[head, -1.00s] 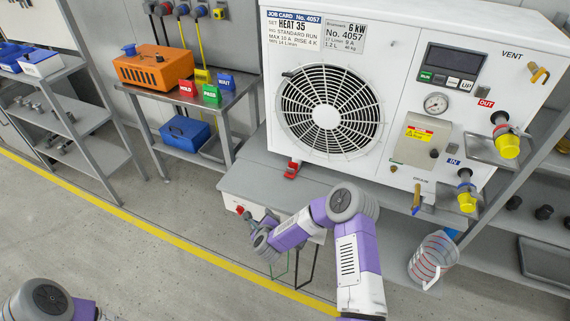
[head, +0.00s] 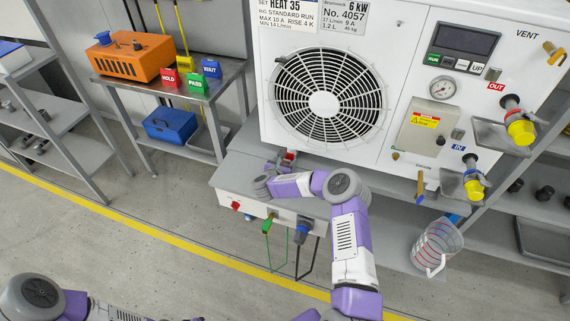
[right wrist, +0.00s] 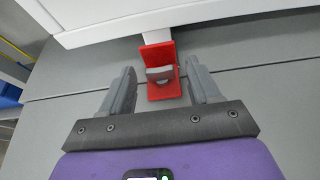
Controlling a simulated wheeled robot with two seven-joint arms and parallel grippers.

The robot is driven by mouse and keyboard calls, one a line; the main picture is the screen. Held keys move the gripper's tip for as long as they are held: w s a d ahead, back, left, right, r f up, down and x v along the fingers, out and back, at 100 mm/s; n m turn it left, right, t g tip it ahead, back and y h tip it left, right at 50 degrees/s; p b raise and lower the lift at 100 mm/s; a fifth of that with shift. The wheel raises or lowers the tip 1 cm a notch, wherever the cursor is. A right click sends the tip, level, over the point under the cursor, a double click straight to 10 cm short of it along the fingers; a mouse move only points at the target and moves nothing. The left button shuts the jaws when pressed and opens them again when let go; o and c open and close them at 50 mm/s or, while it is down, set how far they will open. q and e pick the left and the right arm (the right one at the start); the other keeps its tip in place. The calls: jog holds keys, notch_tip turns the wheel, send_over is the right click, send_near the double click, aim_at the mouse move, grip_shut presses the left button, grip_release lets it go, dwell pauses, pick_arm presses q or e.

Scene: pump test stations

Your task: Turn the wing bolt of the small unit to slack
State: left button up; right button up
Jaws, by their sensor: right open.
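The white unit with the round fan grille (head: 325,103) stands on a grey bench. A red clamp (head: 290,155) sits at its front foot. In the right wrist view the red clamp (right wrist: 166,90) has an upright back and a flat base. A grey block-like piece (right wrist: 159,73), which looks like the wing bolt, sits on it. My right gripper (right wrist: 160,74) is open, with one finger on each side of the clamp and gaps between. In the head view my right gripper (head: 279,164) is at the clamp, partly hidden by its wrist. My left gripper is out of view.
The bench front (head: 250,205) carries a red knob and green and blue plugs with hanging cables. A measuring jug (head: 436,247) stands on the right. A side table with an orange box (head: 133,56) and coloured blocks is at the left. The bench top beside the clamp is clear.

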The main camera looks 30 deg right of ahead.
jog(key=shift+w+d+f, duration=0.15)
jog(key=shift+w+d, duration=0.15)
jog(key=shift+d, duration=0.05)
jog(key=shift+c, duration=0.2)
jog(key=c, duration=1)
